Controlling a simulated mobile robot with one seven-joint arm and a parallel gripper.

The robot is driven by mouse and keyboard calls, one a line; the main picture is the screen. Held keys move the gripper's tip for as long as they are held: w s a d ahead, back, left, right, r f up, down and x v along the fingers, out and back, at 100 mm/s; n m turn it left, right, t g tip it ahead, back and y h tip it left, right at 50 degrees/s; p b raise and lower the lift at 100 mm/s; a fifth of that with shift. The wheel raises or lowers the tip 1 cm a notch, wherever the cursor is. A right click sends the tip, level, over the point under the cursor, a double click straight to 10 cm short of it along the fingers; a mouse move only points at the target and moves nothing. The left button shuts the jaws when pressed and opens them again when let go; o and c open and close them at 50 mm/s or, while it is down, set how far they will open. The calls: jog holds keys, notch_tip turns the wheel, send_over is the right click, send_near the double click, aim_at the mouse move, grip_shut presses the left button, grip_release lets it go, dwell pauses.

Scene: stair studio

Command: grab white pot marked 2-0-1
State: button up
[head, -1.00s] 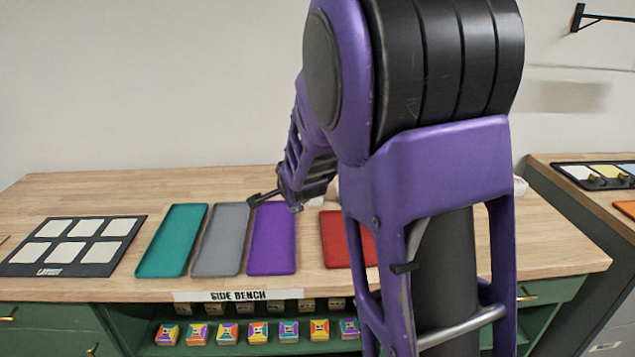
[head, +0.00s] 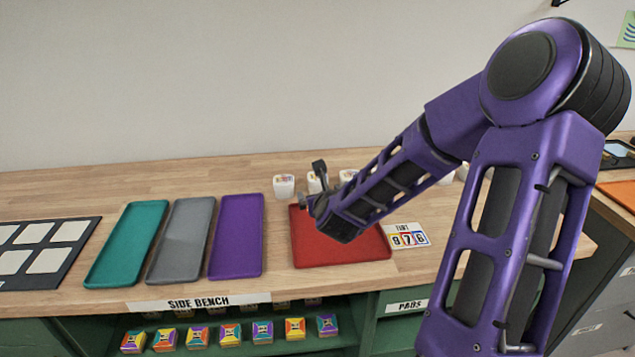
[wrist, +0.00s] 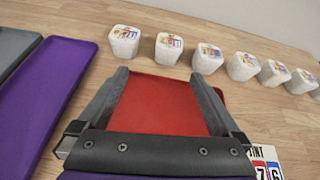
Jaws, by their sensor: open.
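Several white pots with small coloured labels stand in a row at the back of the bench. In the wrist view they include a leftmost pot (wrist: 124,41), a second pot (wrist: 168,48), a third pot (wrist: 207,58) and a fourth pot (wrist: 242,66). The label digits are too small to read, so I cannot tell which is 2-0-1. In the head view the leftmost visible pot (head: 284,187) is clear, while my arm hides some others. My gripper (head: 311,187) is open and empty above the red tray (head: 345,252), in front of the row. Its spread fingers (wrist: 160,77) show in the wrist view.
Teal (head: 127,245), grey (head: 182,242) and purple (head: 236,238) trays lie left of the red one. A card reading 9 7 6 (head: 408,236) lies at the red tray's right. A black board with pale squares (head: 38,250) is far left. Small coloured boxes (head: 230,334) fill the shelf below.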

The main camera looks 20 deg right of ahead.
aim_at(318, 179)
jog(key=shift+m+h, duration=0.3)
jog(key=shift+m, duration=0.5)
jog(key=x, duration=0.5)
jog(key=b+x, duration=0.1)
jog(key=x, duration=0.5)
jog(key=d+b+x, duration=0.1)
jog(key=x, duration=0.5)
jog(key=shift+w+d+r, duration=0.1)
jog(key=shift+r, duration=0.2)
jog(key=c, duration=1.4)
